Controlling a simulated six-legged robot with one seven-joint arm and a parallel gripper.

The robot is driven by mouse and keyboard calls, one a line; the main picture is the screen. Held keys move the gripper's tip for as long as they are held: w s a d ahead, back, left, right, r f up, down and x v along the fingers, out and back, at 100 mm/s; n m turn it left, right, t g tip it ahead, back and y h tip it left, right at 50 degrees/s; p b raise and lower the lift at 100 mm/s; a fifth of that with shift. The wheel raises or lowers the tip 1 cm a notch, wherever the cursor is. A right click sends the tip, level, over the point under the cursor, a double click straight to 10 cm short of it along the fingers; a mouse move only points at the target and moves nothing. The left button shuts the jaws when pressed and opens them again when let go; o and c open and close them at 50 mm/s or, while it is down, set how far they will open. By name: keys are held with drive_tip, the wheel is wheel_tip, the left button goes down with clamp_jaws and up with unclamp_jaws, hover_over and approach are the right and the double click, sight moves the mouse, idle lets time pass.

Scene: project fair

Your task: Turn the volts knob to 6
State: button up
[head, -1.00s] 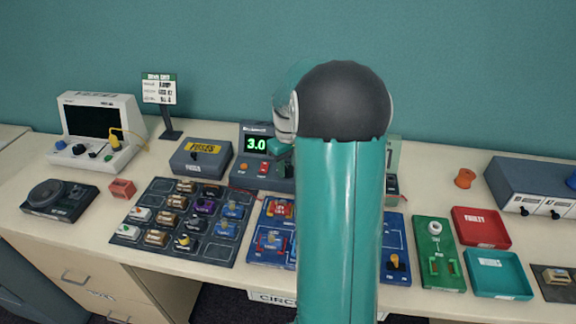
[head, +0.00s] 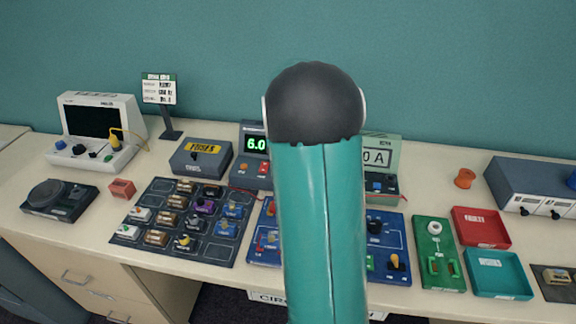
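The dark grey power supply (head: 251,168) stands at the back middle of the bench. Its green display (head: 256,144) reads 6.0. An orange button and a red switch (head: 262,168) show below the display. The right part of the supply is hidden behind my arm, and I see no volts knob in the visible part. My gripper is hidden behind my own teal arm, so I cannot see whether it is open or touches the knob.
A green meter (head: 382,155) stands right of my arm. A fuse box (head: 202,157) and a component tray (head: 184,219) lie left. A blue circuit board (head: 395,234) is partly covered by my arm. Red (head: 480,227) and teal trays (head: 499,274) lie right.

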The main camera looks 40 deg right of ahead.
idle(0.4)
drive_tip(key=o, duration=1)
drive_tip(key=shift+c, duration=0.2)
wheel_tip(320, 180, up, 14)
